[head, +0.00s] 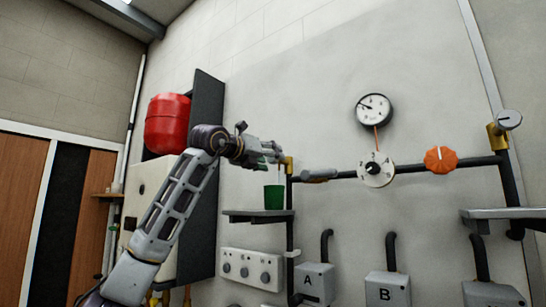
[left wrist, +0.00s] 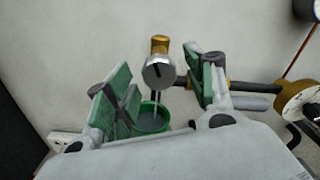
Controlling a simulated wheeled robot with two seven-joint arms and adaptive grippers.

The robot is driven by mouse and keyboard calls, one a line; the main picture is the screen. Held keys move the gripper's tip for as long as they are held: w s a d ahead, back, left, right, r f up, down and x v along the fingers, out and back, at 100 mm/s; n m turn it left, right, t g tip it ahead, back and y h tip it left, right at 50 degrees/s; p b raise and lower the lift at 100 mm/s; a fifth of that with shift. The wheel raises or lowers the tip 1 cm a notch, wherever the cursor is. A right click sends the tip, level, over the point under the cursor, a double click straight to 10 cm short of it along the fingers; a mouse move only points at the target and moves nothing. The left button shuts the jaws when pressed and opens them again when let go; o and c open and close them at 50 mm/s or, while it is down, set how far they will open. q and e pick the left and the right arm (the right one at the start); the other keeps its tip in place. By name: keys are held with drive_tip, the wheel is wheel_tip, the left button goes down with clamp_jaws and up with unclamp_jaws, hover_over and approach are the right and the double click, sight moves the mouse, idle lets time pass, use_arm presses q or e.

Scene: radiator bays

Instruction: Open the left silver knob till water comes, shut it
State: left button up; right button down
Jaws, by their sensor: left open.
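The left silver knob (left wrist: 159,73) sits on a brass valve (left wrist: 159,44) and has a dark slot mark on its face. In the head view my gripper hides the knob, but the brass valve shows (head: 289,164). My left gripper (head: 279,153) is at the valve. In the left wrist view its green-padded fingers (left wrist: 160,70) are spread on either side of the knob, with gaps. A thin pale stream appears to run below the knob into a green cup (left wrist: 151,119), which holds something greyish. The cup (head: 274,198) stands upright under the valve. My right gripper is out of view.
The cup stands on a small shelf (head: 247,214). A dark pipe (head: 335,176) runs right to a white dial (head: 376,170), an orange knob (head: 440,159) and another silver knob (head: 508,120). A gauge (head: 374,109) hangs above. A red tank (head: 167,124) is at left.

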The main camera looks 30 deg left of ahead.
use_arm(q)
drive_tip(key=shift+w+d, duration=0.1)
drive_tip(key=shift+w, duration=1)
drive_tip(key=c, duration=1)
